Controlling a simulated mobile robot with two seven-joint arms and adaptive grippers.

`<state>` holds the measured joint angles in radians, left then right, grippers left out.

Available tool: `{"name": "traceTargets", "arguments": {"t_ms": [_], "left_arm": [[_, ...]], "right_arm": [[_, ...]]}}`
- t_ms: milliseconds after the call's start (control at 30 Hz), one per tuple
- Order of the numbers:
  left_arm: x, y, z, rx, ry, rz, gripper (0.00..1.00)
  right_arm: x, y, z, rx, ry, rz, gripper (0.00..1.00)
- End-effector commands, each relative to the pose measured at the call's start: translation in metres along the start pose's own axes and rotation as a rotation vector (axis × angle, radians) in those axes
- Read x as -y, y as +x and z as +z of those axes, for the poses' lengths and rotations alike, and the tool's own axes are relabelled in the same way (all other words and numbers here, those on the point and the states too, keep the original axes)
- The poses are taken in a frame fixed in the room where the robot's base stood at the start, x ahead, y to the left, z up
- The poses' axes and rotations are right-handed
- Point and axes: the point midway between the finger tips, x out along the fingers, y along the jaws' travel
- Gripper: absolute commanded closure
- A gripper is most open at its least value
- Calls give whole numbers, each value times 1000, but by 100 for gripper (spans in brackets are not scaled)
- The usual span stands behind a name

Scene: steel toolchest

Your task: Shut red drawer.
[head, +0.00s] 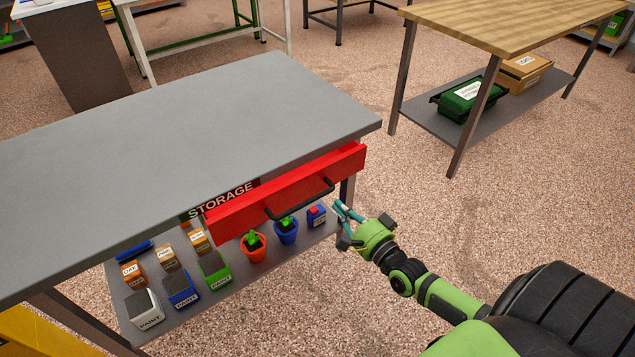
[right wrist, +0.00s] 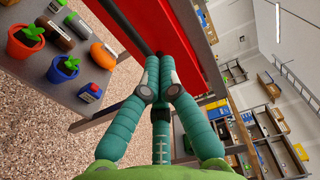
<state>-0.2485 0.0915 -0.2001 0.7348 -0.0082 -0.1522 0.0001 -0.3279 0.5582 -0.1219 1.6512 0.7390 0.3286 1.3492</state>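The red drawer (head: 315,178) sticks out from under the grey tabletop, so it stands partly open. Its black bar handle (head: 302,202) is on the front face. My right gripper (head: 344,209) is in front of the right end of the drawer, a little below it. In the right wrist view, the red drawer front (right wrist: 178,40) fills the top middle, and the teal fingers of my right gripper (right wrist: 163,62) point at it with their tips together. The gripper holds nothing that I can see. Whether the tips touch the drawer is unclear. My left gripper is not in view.
The grey workbench (head: 200,115) has a clear top. Its lower shelf holds paint boxes, an orange pot (head: 255,250) and a blue pot (head: 286,232). A wooden-topped table (head: 520,25) stands at the back right. The speckled floor (head: 480,220) between is clear.

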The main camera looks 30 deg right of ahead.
Motion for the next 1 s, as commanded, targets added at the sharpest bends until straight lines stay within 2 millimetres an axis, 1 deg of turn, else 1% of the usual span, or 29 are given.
{"name": "traceTargets", "arguments": {"t_ms": [33, 200, 400, 500, 600, 1000], "left_arm": [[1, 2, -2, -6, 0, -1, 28], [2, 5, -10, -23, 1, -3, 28], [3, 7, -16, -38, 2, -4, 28], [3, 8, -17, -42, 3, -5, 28], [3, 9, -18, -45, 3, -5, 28], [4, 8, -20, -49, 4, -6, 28]], "right_arm": [[1, 13, 0, -2, 1, -6, 100], [1, 48, 0, -1, -1, -5, 100], [0, 79, 0, -1, 0, -2, 100], [0, 88, 0, 0, 0, -1, 100], [0, 93, 0, 0, -1, 0, 100], [0, 94, 0, 0, -1, 0, 100]]}}
